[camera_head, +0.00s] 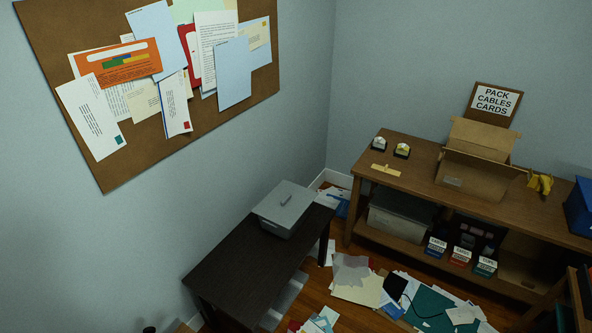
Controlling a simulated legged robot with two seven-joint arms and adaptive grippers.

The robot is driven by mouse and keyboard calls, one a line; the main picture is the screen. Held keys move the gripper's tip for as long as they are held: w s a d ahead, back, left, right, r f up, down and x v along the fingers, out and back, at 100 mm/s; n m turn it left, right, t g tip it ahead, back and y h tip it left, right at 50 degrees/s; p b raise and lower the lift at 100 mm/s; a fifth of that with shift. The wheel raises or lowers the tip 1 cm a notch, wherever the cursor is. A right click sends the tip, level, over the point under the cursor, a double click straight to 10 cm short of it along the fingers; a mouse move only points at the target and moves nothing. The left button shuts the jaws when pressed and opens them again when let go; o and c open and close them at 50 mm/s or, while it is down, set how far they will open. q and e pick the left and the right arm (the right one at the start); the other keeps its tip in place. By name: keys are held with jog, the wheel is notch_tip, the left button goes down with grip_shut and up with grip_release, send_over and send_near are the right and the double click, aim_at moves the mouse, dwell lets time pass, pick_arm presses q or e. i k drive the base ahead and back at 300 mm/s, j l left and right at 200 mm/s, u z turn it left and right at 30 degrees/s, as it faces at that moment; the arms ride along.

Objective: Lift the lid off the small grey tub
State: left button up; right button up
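The small grey tub (279,229) stands at the far end of the dark table by the left wall. Its flat grey lid (272,207) lies on top and covers the opening, with a short raised handle (285,199) on it. Most of the tub's body is hidden under the lid's overhang. Neither of my grippers shows in the head view.
The dark table (240,276) is otherwise bare. Papers (355,280) litter the wooden floor to its right. A wooden bench (400,182) at the right holds an open cardboard box (472,174); a larger grey bin (399,218) sits on its lower shelf.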

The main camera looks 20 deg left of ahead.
aim_at(286, 202)
jog(key=i+l+u, duration=0.15)
jog(key=i+u, duration=0.3)
jog(key=i+l+u, duration=0.2)
jog(key=u, duration=0.25)
jog(key=i+l+u, duration=0.6)
jog(key=l+u, duration=0.25)
jog(key=i+l+u, duration=0.15)
jog(key=l+u, duration=0.3)
